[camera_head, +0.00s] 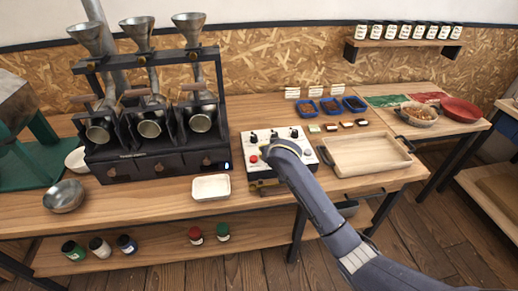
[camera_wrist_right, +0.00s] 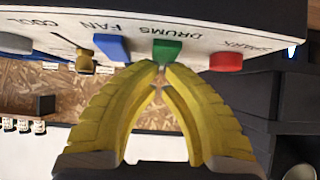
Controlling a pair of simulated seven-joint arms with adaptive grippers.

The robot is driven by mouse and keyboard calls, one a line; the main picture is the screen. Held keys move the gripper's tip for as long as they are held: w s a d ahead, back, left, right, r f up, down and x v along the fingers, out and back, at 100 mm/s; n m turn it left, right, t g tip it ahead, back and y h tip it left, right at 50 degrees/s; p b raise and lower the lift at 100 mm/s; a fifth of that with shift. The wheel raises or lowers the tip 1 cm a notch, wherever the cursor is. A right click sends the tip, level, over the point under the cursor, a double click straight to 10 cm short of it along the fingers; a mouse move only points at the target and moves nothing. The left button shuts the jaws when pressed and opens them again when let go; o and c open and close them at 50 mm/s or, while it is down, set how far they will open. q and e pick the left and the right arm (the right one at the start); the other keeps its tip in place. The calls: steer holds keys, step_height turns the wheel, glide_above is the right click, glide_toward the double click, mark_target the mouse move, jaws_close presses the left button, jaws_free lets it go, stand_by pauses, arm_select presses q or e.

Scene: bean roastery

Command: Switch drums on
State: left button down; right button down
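The white control panel (camera_head: 303,137) sits on the bench in the head view, with small knobs and a red button (camera_head: 253,159). In the right wrist view the panel (camera_wrist_right: 210,25) appears upside down. A green switch (camera_wrist_right: 167,49) lies beside the DRUMS label, between a blue switch (camera_wrist_right: 112,46) and a red button (camera_wrist_right: 226,61). My right gripper (camera_wrist_right: 159,67) has yellow fingers, with tips together just at the near edge of the green switch; I cannot tell whether they touch it. In the head view my wrist hides these fingers. My left gripper is not in view.
The black roaster frame with funnels (camera_head: 150,100) stands left of the panel. A white tray (camera_head: 211,187) lies between them in front. A wooden tray (camera_head: 370,155) sits close on the right. Blue bins (camera_head: 331,106) and small dishes stand behind it.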

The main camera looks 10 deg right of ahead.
steer(key=shift+w+a+f, duration=0.15)
steer(key=shift+f, duration=0.05)
steer(key=shift+s+r, duration=0.1)
steer(key=shift+s, duration=0.2)
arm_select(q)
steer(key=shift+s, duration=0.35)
arm_select(e)
steer(key=shift+s+d+r, duration=0.15)
steer(key=shift+s+d, duration=0.05)
steer(key=shift+s, duration=0.25)
